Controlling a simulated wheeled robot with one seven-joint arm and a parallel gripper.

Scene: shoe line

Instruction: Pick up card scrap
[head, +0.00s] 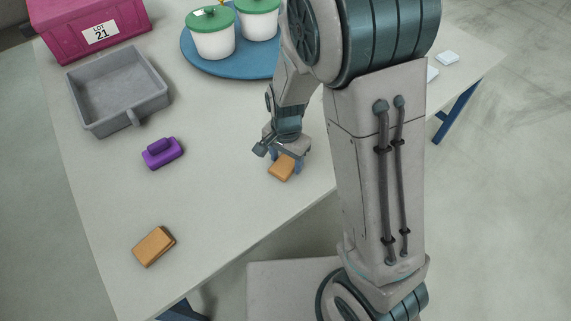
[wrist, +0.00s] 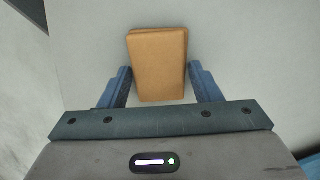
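A tan-brown block (head: 282,168), possibly the card scrap, lies on the table by the near edge, under my gripper (head: 286,160). In the wrist view the same block (wrist: 158,62) looks like two thin layers, slightly offset. My gripper (wrist: 161,72) is open there, with one blue finger on each side of the block's near end. A gap shows between each finger and the block. A second tan-brown block (head: 153,246) of similar look lies apart at the near left of the table. I cannot tell for certain which one is the card scrap.
A purple handled block (head: 162,153) and a grey tray (head: 152,104) are on the left. A magenta bin (head: 62,48) marked LOT 21 and a blue round tray (head: 192,58) with white green-lidded pots (head: 212,42) stand behind. Small white pieces (head: 447,58) lie at right.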

